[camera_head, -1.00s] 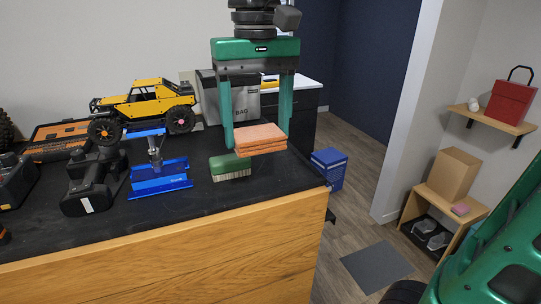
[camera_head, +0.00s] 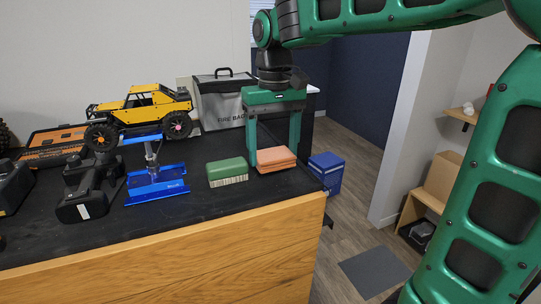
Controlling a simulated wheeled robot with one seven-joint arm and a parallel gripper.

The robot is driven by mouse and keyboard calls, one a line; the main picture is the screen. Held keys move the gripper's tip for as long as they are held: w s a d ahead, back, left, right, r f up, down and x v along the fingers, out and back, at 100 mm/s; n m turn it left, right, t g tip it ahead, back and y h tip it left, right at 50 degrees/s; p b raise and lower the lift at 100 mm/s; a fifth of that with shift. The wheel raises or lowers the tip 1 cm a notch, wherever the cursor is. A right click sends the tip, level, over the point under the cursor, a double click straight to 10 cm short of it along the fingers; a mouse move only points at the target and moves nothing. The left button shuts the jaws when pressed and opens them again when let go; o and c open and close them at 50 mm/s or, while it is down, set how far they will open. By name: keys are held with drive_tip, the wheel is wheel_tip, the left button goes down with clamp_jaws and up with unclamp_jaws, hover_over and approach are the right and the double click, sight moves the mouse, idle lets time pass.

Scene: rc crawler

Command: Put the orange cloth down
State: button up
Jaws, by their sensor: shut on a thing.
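The orange cloth (camera_head: 275,159) is a folded stack at the right end of the black worktop (camera_head: 225,200), just right of the green brush. My gripper (camera_head: 274,158) points down with one green finger on each side of the cloth and is shut on it. The cloth is at worktop level; I cannot tell whether its underside fully touches the surface.
A green brush (camera_head: 227,170) stands close left of the cloth. Further left are a blue stand (camera_head: 157,184), a yellow crawler (camera_head: 144,106) and a black tool (camera_head: 88,190). A grey fire bag (camera_head: 222,103) stands behind. The worktop's right edge is close to the cloth.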

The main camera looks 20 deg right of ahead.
sight(274, 154)
drive_tip(key=shift+f, duration=0.8)
drive_tip(key=o, duration=0.6)
drive_tip(key=shift+f, duration=0.1)
drive_tip(key=shift+o, duration=0.2)
wheel_tip(274, 154, up, 12)
